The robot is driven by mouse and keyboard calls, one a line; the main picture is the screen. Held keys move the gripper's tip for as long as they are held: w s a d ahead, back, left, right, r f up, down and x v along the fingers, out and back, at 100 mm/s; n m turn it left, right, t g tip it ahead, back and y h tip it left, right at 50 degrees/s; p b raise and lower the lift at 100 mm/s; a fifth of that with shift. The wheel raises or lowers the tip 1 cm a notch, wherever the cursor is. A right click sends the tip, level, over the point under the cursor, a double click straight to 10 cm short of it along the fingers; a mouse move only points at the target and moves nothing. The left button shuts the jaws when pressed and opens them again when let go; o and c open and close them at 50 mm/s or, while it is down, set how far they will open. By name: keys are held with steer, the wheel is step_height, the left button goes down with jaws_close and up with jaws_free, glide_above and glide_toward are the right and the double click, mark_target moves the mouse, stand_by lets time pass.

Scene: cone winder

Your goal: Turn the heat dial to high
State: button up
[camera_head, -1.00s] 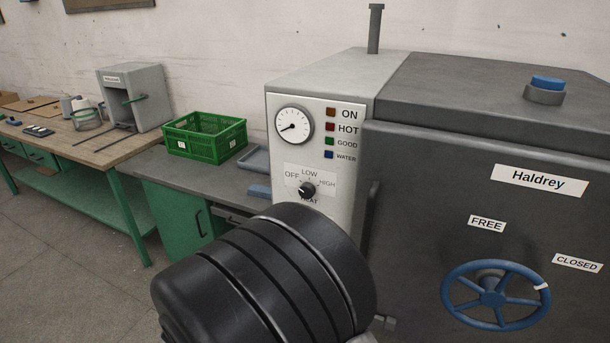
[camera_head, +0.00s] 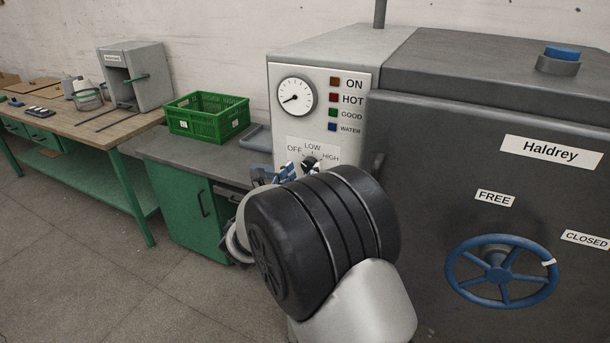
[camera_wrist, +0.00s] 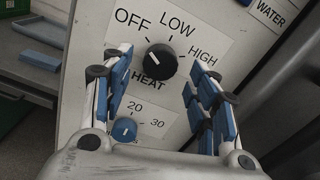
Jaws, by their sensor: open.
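The heat dial (camera_wrist: 161,61) is a round black knob on a white label marked OFF, LOW and HIGH. Its white mark points up-left, toward OFF. In the head view the dial (camera_head: 309,163) is partly hidden behind my gripper and wrist. My gripper (camera_wrist: 157,77) is open and empty, with its blue-padded fingers spread on the left and right of the dial in the wrist view. I cannot tell whether either finger touches it. In the head view the gripper (camera_head: 284,173) is at the panel, just left of the dial.
A small blue knob (camera_wrist: 124,129) marked 20 and 30 sits below the dial, between the fingers. A gauge (camera_head: 294,97) and indicator lamps are above. The dark machine door with a blue handwheel (camera_head: 501,271) is right. A green crate (camera_head: 208,116) stands on the bench at left.

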steer(key=shift+x, duration=1)
steer(key=c, duration=1.1)
